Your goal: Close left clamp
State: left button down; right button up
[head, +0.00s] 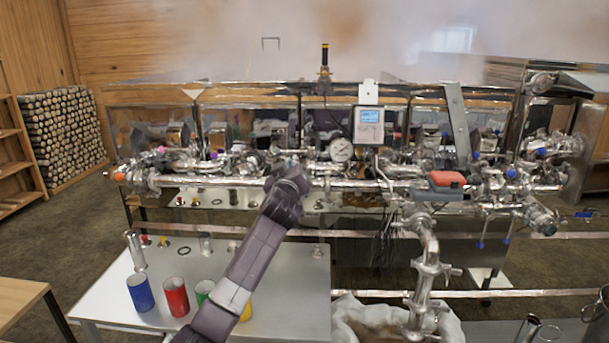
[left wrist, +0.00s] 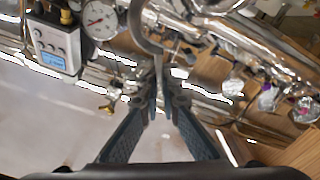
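My left gripper (head: 290,183) is at the front of the evaporator's steel pipework, and my forearm covers part of it in the head view. In the left wrist view, the two dark fingers of the left gripper (left wrist: 164,100) point at the pipes with a gap between their tips. A curved metal band (left wrist: 138,28), which looks like a clamp, is just beyond the tips. A thin metal handle (left wrist: 158,72) hangs from it, in line with the gap. I cannot tell whether the fingers touch it. My right gripper is not in view.
A pressure gauge (head: 341,150) and a display box (head: 369,125) are right of the gripper. A red-grey handle (head: 447,181) is farther right. A white table (head: 290,270) below holds a blue cup (head: 140,292), a red cup (head: 176,297) and small parts.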

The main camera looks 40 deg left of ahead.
pick_arm(q)
jog(key=shift+s+a+f+n+b, duration=0.55)
jog(key=shift+f+n+b, duration=0.25)
jog(key=shift+n, duration=0.1)
jog(key=shift+s+a+f+n+b, duration=0.45)
jog(key=shift+a+n+b, duration=0.15)
jog(key=shift+n, duration=0.4)
jog(key=f+n, duration=0.1)
jog(key=s+a+n+b, duration=0.1)
jog(key=shift+a+f+n, duration=0.1)
jog(key=shift+f+n, duration=0.2)
jog(key=shift+f, duration=0.05)
notch_tip(320, 180, down, 6)
jog(key=s+a+n+b, duration=0.1)
jog(key=n, duration=0.2)
jog(key=shift+s+a+r+n, duration=0.15)
jog(key=shift+s+a+n, duration=0.05)
jog(key=shift+a+n, duration=0.1)
jog(key=c, duration=2.2)
grip_release()
jog(key=shift+c, duration=0.2)
jog(key=shift+o, duration=0.6)
